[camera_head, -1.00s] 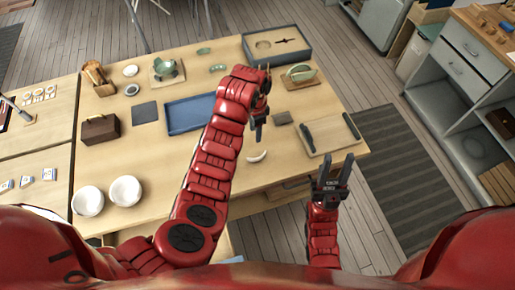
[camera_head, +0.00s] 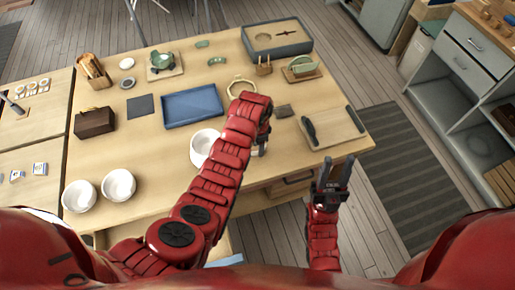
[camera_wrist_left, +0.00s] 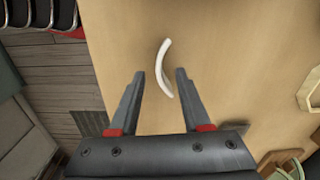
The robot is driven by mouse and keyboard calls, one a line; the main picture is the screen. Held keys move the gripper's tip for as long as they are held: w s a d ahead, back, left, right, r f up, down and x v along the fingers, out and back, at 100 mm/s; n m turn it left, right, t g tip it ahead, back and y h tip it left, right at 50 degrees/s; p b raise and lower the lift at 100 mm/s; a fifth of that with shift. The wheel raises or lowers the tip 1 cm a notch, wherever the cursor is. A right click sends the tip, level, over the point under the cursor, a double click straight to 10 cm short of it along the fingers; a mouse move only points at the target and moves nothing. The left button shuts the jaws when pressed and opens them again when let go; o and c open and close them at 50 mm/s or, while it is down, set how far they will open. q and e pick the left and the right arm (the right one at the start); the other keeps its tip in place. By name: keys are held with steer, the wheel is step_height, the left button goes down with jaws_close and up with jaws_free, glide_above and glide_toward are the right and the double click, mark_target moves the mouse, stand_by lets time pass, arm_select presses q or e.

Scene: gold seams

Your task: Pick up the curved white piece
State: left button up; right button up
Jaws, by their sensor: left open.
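The curved white piece (camera_wrist_left: 164,66) is a thin crescent lying on the wooden table (camera_wrist_left: 230,50) in the left wrist view. My left gripper (camera_wrist_left: 160,72) is open. In that view, the piece's lower end shows between its two fingertips and its upper end extends beyond them. I cannot tell how far above the table the tips are. In the head view my left gripper (camera_head: 262,147) points down near the table's front edge, and the arm hides most or all of the piece. My right gripper (camera_head: 333,168) is open and empty, off the table's front edge.
A white bowl (camera_head: 203,147) stands left of my left forearm. A board (camera_head: 338,127) with dark tools lies to the right, and a small dark block (camera_head: 284,111) lies behind the gripper. A blue tray (camera_head: 193,105) and a beige ring (camera_head: 242,86) lie farther back.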

mark_target(257, 151)
arm_select(q)
steer(key=shift+f, duration=1.05)
jaws_close()
